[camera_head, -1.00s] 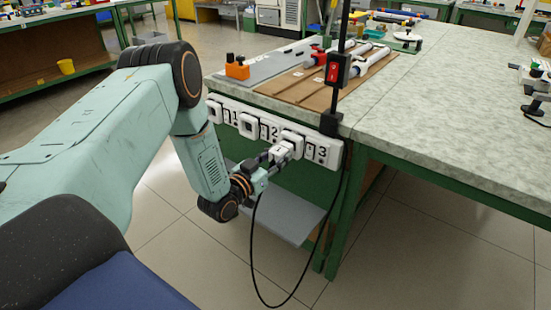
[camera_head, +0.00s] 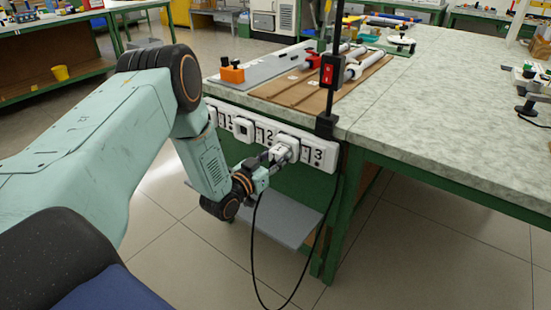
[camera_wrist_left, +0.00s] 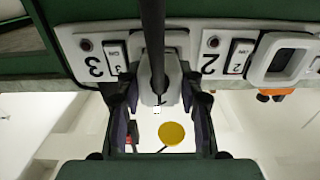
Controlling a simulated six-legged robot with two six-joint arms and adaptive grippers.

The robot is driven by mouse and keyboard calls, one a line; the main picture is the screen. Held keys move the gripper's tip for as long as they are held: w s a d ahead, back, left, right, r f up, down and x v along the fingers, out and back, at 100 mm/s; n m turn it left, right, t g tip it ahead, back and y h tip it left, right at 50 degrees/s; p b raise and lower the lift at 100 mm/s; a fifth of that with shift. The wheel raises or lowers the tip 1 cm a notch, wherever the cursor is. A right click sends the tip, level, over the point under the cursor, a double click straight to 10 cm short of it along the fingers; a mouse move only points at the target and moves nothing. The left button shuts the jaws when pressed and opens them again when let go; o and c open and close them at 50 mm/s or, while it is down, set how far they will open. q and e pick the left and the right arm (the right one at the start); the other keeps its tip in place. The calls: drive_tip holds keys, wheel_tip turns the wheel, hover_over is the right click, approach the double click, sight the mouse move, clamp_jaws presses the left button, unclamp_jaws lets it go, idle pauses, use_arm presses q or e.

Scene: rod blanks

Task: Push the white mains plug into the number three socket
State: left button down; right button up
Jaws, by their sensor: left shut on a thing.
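The white mains plug (camera_head: 280,153) is at the number three socket (camera_head: 291,141), on the white strip along the green bench's edge. My left gripper (camera_head: 273,157) is shut on the plug. A black cable (camera_head: 252,235) hangs in a loop from the plug. In the left wrist view the plug (camera_wrist_left: 158,88) sits between the two dark fingers, the cable crossing over it. It covers most of the socket's face; part of the white socket rim (camera_wrist_left: 180,40) shows beside it. The pins are hidden, so I cannot tell how deep the plug sits. My right gripper is not in view.
The number two socket (camera_head: 243,129) is empty. A black post with a red switch box (camera_head: 333,71) stands at the bench corner. A grey shelf (camera_head: 278,222) lies below the strip. The bench's right top (camera_head: 440,120) is mostly clear.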

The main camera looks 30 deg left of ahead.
use_arm(q)
drive_tip(key=shift+w+r, duration=0.1)
drive_tip(key=shift+w, duration=0.1)
drive_tip(key=c, duration=1.3)
unclamp_jaws()
drive_tip(key=o, duration=0.3)
drive_tip(key=shift+w, duration=0.1)
drive_tip(key=shift+o, duration=1.1)
drive_tip(key=shift+s+f, duration=0.2)
drive_tip(key=shift+s, duration=0.15)
drive_tip(key=s, duration=1.1)
drive_tip(key=shift+s+a+r, duration=0.15)
drive_tip(key=shift+s+a, duration=0.05)
drive_tip(key=shift+a, duration=0.2)
